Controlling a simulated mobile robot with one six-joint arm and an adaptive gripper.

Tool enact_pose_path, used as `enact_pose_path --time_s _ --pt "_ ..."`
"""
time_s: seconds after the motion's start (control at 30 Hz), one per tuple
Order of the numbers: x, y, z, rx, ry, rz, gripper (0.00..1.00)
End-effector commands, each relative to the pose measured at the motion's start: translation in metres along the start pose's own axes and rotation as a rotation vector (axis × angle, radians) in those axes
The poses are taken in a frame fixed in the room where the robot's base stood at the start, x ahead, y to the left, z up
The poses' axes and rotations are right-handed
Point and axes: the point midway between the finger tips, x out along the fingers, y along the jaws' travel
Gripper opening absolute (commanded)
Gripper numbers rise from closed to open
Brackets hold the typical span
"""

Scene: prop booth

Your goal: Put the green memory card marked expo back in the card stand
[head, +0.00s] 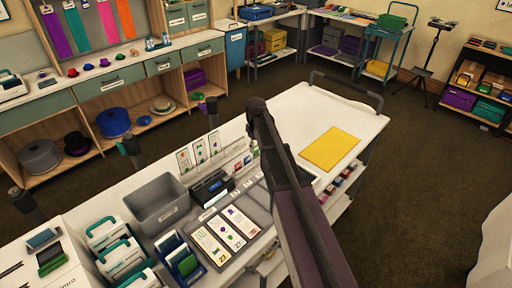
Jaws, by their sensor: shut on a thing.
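My gripper is not visible; my dark arm crosses the middle of the white worktop (292,110) and covers part of it. I cannot make out the green memory card marked expo. I cannot tell for sure which item is the card stand. Three pale printed cards (200,150) stand upright at the worktop's back edge. A blue rack (180,257) with pale and green pieces stands near the front. A grey tray (262,216) holds several long printed cards (228,235) lying flat.
A grey bin (158,205) and a black device (211,187) stand left of the tray. White cases with green handles (118,254) line the left. A yellow sheet (331,148) lies on the right, with clear worktop around it. Shelves (140,85) stand behind.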

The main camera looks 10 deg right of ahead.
Motion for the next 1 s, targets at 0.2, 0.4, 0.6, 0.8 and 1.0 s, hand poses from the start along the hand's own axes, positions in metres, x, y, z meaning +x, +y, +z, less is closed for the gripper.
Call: enact_pose_path --time_s 0.2,0.4,0.6,0.8,1.0 --pt "0.006 0.000 0.000 0.000 0.000 0.000 0.24" --pt "0.011 0.000 0.000 0.000 0.000 0.000 0.24" --pt "0.016 0.000 -0.001 0.000 0.000 0.000 0.24" --pt "0.021 0.001 -0.001 0.000 0.000 0.000 0.24" --pt "0.025 0.001 -0.001 0.000 0.000 0.000 0.24"
